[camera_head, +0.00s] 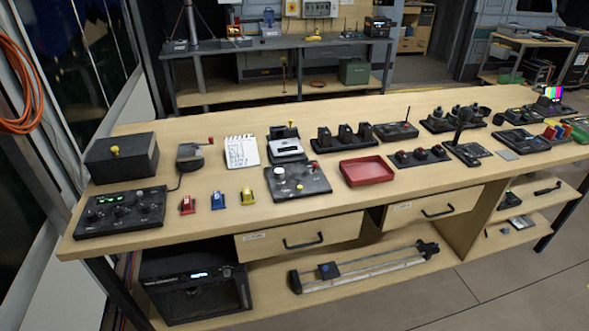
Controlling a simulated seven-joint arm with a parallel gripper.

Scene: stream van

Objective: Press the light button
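No button can be read as the light button; labels are too small. A black box (122,160) at the table's left end has a yellow knob or button (115,151) on its face. A black panel (121,213) in front of it has green lit marks and several knobs. A dark panel (312,184) near the front edge carries a white round part (280,171) and small knobs. A black panel (419,158) right of centre has three red-topped buttons or knobs. My gripper is not in view.
Small red (187,204), blue (217,201) and yellow (247,197) pieces stand near the front edge. A notepad (241,151), a crank device (191,156), a red tray (366,171) and a joystick panel (468,153) share the wooden table (205,222). Drawers (300,238) lie below.

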